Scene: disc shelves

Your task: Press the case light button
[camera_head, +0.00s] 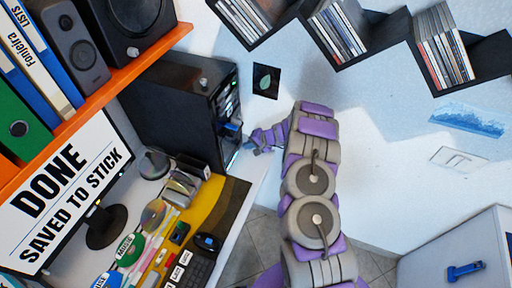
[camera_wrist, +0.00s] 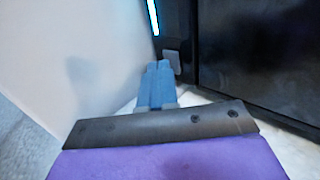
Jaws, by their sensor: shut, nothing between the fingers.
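The black computer case (camera_head: 178,100) stands on the desk under the orange shelf, its lit front facing my arm. In the wrist view its dark glossy side (camera_wrist: 255,55) fills the right, with a thin glowing light strip (camera_wrist: 153,15) at the top. A small grey square button (camera_wrist: 173,61) sits low on the case front; I cannot tell for certain that it is the case light button. My gripper (camera_wrist: 158,66) has its blue fingers shut together and empty, their tips right by the grey square. Whether they touch is unclear. In the head view my gripper (camera_head: 250,145) is at the case's lower front.
A monitor (camera_head: 70,195) reads "DONE SAVED TO STICK". Speakers and binders fill the orange shelf (camera_head: 95,105). Black wall shelves (camera_head: 375,40) hold discs. Floor is open below my arm.

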